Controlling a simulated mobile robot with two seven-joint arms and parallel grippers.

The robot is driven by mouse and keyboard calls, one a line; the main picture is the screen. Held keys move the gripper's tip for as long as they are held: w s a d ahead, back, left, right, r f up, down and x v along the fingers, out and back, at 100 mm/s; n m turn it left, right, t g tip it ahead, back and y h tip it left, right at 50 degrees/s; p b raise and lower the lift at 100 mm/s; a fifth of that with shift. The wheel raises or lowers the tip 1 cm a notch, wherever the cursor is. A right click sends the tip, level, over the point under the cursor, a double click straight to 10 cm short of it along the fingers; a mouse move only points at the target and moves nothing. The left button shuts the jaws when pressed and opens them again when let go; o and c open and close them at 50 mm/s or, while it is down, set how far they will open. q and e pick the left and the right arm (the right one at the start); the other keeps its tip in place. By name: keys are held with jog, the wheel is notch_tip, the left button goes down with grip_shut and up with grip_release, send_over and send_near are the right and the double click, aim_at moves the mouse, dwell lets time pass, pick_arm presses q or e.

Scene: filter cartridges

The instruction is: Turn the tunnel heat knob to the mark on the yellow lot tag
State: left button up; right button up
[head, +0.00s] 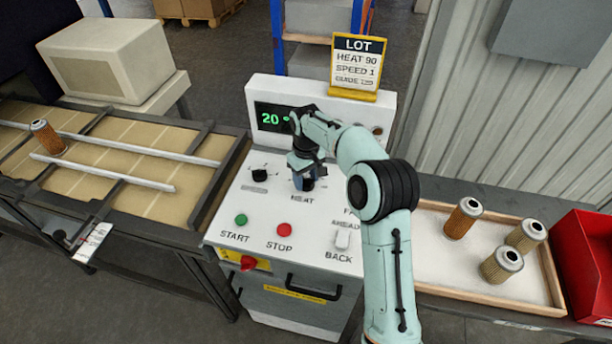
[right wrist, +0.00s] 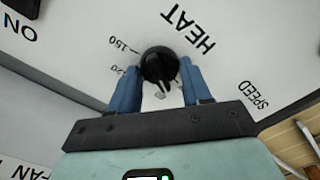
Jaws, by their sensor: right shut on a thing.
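The black heat knob (right wrist: 158,65) shows in the right wrist view beside the printed word HEAT. My right gripper (right wrist: 157,78) is shut on it, one blue finger on each side. A narrow ridge on the knob points toward the gripper's palm. The scale marks 150 and 120 show left of the knob; the other marks are hidden. In the head view my right gripper (head: 304,180) reaches down onto the panel and mostly covers the knob. The yellow lot tag (head: 357,66) stands on top of the panel and reads HEAT 90, SPEED 1. My left gripper is out of view.
A green display (head: 270,117) reads 20, partly covered by my arm. Another knob (head: 259,175), a green start button (head: 241,220), a red stop button (head: 284,230) and a switch (head: 342,238) are nearby. A tray (head: 470,290) with filter cartridges lies right, a conveyor (head: 100,195) left.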

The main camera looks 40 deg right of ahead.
aim_at(307, 179)
jog(key=m+p, duration=0.1)
jog(key=m, duration=0.5)
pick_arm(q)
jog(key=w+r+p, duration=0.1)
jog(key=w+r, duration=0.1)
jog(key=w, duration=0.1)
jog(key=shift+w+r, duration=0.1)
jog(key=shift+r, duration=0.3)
pick_arm(e)
jog(key=m, duration=0.5)
jog(key=shift+d+m, duration=0.1)
jog(key=shift+m, duration=0.3)
jog(key=o, duration=1.1)
jog(key=shift+c, duration=0.2)
jog(key=shift+s, duration=0.1)
notch_tip(307, 179, up, 13)
jog(key=shift+r, duration=0.2)
